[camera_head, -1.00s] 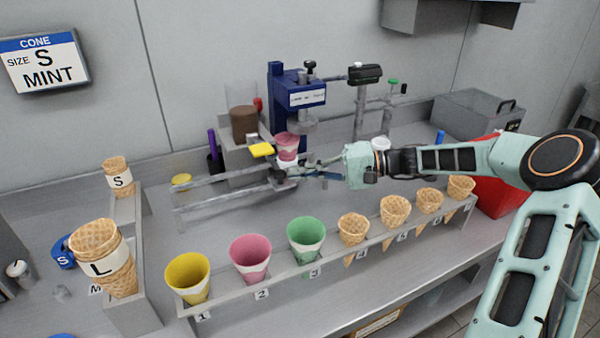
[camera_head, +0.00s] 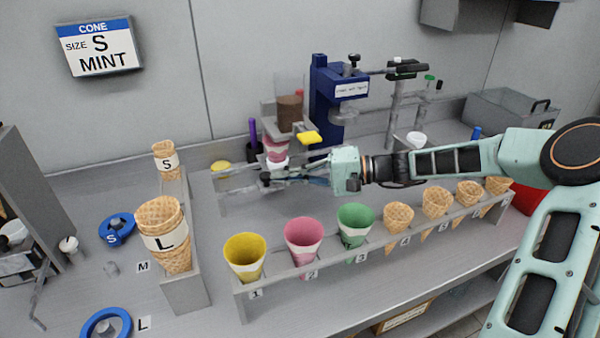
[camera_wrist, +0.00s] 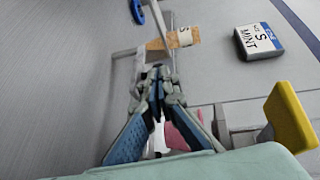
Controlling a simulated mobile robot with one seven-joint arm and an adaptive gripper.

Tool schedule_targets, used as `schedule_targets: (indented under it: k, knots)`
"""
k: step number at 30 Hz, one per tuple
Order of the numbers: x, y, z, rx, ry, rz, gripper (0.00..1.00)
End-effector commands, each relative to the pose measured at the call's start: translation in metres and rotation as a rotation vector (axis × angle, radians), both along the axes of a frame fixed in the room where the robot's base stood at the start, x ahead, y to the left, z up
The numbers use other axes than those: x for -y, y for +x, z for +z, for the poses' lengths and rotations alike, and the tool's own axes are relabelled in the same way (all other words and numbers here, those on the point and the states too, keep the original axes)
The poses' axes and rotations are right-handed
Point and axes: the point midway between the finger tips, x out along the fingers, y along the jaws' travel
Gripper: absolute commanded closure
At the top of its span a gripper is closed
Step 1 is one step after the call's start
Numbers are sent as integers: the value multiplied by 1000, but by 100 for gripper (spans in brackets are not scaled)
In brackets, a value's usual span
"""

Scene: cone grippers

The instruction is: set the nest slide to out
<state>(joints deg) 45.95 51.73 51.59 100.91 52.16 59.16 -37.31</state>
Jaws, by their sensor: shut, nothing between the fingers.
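The nest slide (camera_head: 277,165) is a pale holder on the rails (camera_head: 225,186) left of the blue press (camera_head: 325,100). A pink cup (camera_head: 275,149) sits upright in it, clear of the press head. My gripper (camera_head: 280,182) is shut and empty, with its fingertips close beside the nest on its near side. I cannot tell whether they touch it. In the wrist view the shut fingertips (camera_wrist: 158,72) show in the middle, with the pink cup (camera_wrist: 178,137) partly hidden behind them.
A yellow knob (camera_head: 309,137) sits right of the cup. A near rack holds yellow (camera_head: 244,257), pink (camera_head: 303,240) and green (camera_head: 355,225) cups, plus several waffle cones. Stacked cones (camera_head: 163,234) stand at left. A sign (camera_head: 100,48) reads cone size S, mint.

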Motion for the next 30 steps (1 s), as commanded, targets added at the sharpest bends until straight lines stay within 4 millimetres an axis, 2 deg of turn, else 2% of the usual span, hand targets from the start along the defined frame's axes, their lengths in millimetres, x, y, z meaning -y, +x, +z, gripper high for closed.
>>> schedule_targets:
  k: [1,6,12,18,30]
  knots:
    - [-14,-7,-1,-1,1,6,100]
    - [-57,-25,-2,0,0,6,100]
    - [-89,-38,-2,1,0,3,100]
    - [-104,-44,0,1,0,1,100]
    - [-108,-45,1,1,2,2,100]
